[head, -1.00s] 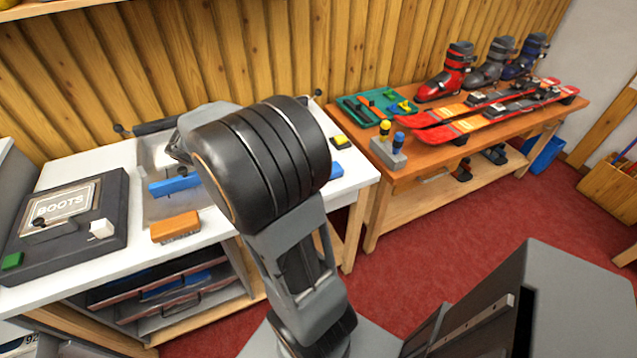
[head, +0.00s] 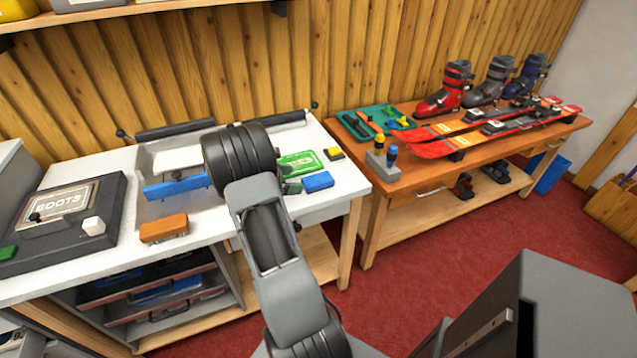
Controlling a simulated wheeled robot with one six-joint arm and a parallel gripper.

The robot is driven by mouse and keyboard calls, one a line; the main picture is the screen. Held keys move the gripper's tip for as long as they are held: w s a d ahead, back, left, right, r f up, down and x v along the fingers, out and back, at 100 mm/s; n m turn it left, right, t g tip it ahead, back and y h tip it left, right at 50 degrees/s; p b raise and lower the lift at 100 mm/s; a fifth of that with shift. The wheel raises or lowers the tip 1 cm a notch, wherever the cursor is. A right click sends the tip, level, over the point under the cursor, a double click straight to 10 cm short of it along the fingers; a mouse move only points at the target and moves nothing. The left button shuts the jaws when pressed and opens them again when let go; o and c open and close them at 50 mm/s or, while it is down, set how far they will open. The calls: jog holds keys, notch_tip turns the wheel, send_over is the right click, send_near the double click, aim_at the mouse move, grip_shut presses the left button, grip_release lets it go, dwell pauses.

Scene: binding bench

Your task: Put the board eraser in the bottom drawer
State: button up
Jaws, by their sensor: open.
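An orange-brown block with a darker lower part (head: 164,228), which looks like a wooden-backed eraser, lies near the front edge of the white bench (head: 215,222). A blue block (head: 318,181) lies farther right on the same bench; I cannot tell for sure which of the two is the board eraser. Under the bench is a grey open-fronted unit with stacked dark trays (head: 165,290); I cannot make out which part is the bottom drawer. My arm stands over the bench, right of the orange-brown block, and its thick black joint hides my gripper.
A dark box marked BOOTS (head: 70,222) stands at the bench's left. A recessed grey tray with a blue bar (head: 176,187) lies behind the orange-brown block. A green card (head: 300,162) and yellow block (head: 334,153) lie right. An orange bench (head: 400,186) holds skis and boots.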

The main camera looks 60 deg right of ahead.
aim_at(310, 181)
jog(key=shift+a+f+x, duration=0.1)
jog(key=shift+x, duration=1.55)
jog(key=shift+a+f+x, duration=0.1)
jog(key=shift+f+x, duration=0.05)
jog(key=shift+x, duration=1.55)
jog(key=shift+s, duration=0.1)
jog(key=shift+c, duration=0.3)
jog(key=c, duration=1)
jog(key=shift+c, duration=0.2)
jog(key=shift+r, duration=0.15)
